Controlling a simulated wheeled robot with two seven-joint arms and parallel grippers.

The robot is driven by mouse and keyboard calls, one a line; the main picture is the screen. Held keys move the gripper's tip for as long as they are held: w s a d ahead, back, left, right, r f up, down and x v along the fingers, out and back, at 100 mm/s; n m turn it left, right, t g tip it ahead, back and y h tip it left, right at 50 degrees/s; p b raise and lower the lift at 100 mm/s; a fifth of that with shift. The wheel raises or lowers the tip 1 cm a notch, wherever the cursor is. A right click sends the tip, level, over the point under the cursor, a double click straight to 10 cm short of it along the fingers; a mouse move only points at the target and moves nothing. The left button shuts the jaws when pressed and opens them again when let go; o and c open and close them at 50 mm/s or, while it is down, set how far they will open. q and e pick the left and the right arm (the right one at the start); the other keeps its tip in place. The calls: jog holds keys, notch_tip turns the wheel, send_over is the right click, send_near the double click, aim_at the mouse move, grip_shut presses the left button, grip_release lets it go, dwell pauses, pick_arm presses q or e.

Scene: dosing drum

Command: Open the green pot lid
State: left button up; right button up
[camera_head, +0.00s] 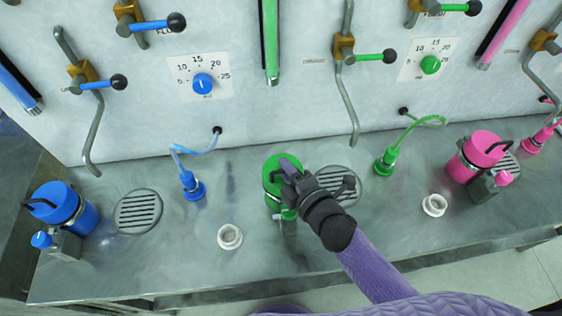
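The green pot (270,200) stands on the metal counter below the green column, left of a round drain grate. Its green lid (275,164) is on top and partly covered by my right gripper. My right gripper (287,168) comes in from the lower right, with its fingers over the lid. Whether the fingers are open or shut on the lid's handle is hidden by the gripper itself. My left gripper is not in view.
A blue pot (68,206) stands at the left and a pink pot (470,165) at the right. White cups (229,237) sit near the front. A green nozzle (386,161) stands right of the grate. Valves and dials (203,83) line the back panel.

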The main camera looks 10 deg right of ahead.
jog(key=shift+x, duration=1)
grip_shut()
jog(key=shift+f, duration=0.1)
dwell(0.6)
